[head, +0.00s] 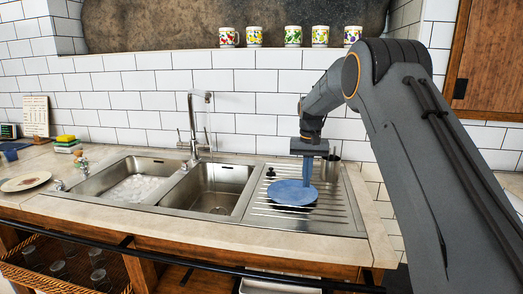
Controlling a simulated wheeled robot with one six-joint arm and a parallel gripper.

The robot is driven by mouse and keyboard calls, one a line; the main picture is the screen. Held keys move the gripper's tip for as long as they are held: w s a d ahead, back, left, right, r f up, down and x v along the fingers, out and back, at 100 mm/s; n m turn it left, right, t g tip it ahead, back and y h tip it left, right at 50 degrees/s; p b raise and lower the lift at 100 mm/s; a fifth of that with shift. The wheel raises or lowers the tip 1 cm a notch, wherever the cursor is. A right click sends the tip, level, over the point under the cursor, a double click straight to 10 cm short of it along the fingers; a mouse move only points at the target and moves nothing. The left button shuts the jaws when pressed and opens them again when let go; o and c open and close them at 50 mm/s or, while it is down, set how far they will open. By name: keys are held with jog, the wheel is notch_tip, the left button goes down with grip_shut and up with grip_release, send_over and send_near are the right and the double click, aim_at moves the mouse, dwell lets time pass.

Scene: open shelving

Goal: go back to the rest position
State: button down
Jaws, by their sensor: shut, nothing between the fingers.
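My gripper (307,180) points straight down over the ridged drainboard (335,212) at the right of the sink. Its fingers are together with nothing between them. A blue plate (285,195) lies on the drainboard, just below and around the fingertips in the picture. I cannot tell whether the fingertips touch it. My arm reaches in from the right and hides part of the wall and counter.
A tall tap (194,125) stands behind the two basins; the left basin (139,187) holds foamy water. A dark cup (331,168) stands behind the plate. Several mugs (293,36) line the ledge above. A plate (25,181) and sponges (66,144) are at left.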

jog(key=shift+n, duration=0.4)
jog(key=s, duration=0.6)
jog(key=s+d, duration=0.1)
jog(key=s, duration=0.4)
jog(key=s+d, duration=0.1)
jog(key=s, duration=0.5)
jog(key=shift+s+r, duration=0.2)
jog(key=shift+s, duration=0.15)
jog(key=s+f, duration=0.2)
jog(key=s, duration=1)
jog(key=s+d+f, duration=0.1)
jog(key=s+f, duration=0.1)
jog(key=s, duration=1.1)
jog(key=shift+d+f+n, duration=0.15)
jog(key=shift+f+n, duration=0.05)
jog(key=shift+n, duration=0.2)
jog(key=shift+d, duration=0.15)
